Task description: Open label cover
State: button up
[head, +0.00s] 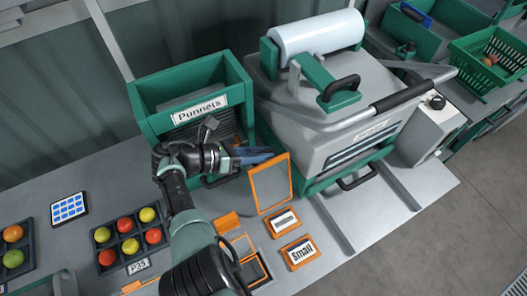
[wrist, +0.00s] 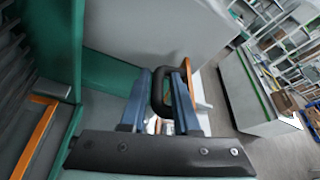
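The label cover (head: 274,184) is an orange-framed grey panel standing raised at a steep tilt, between the Punnets box and the large grey machine. My gripper (head: 262,153) is at its upper left side, its blue fingers pointing toward the machine. In the wrist view, a black looped handle (wrist: 157,92) lies between the two blue fingers of my gripper (wrist: 164,80). A thin orange edge (wrist: 187,68) shows just beyond the fingertips. I cannot tell whether the fingers press on the handle or only stand around it.
The green Punnets box (head: 152,121) stands close behind my gripper. The grey machine (head: 345,125) with a film roll (head: 318,36) stands to the right. Orange-framed labels, one reading small (head: 300,253), lie in front. A dark tomato tray (head: 106,257) sits at left.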

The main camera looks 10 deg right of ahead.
jog(key=shift+a, duration=0.1)
jog(key=v, duration=0.7)
jog(key=shift+a+b, duration=0.2)
jog(key=shift+b, duration=0.1)
jog(key=shift+r, duration=0.1)
